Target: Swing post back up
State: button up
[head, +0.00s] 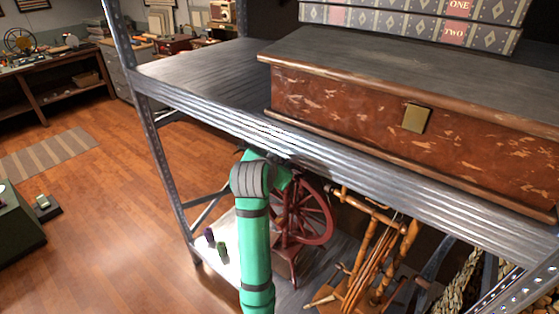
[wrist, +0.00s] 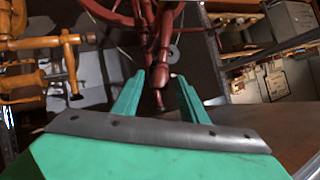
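A dark red spinning wheel (head: 303,212) stands on the lower shelf, partly hidden by my arm and the upper shelf's edge. In the wrist view, its red turned post (wrist: 161,73) runs from the top edge down to between my fingers. I cannot tell from this view whether the post is upright or tilted. My gripper (wrist: 160,80) is open, with its two teal fingers apart on either side of the post's end and gaps visible. Contact is not clear. In the head view my teal arm reaches under the upper shelf, and the fingers are hidden there.
The upper shelf (head: 205,75) holds a wooden chest (head: 345,100) close above my arm. An orange wooden spinning wheel (head: 375,265) stands right of the red one. Small purple and green spools (head: 222,248) stand at left. The floor (head: 120,200) at left is largely clear.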

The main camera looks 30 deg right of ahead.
jog(key=shift+s+a+r, duration=0.15)
jog(key=shift+s+a, duration=0.05)
jog(key=shift+a, duration=0.05)
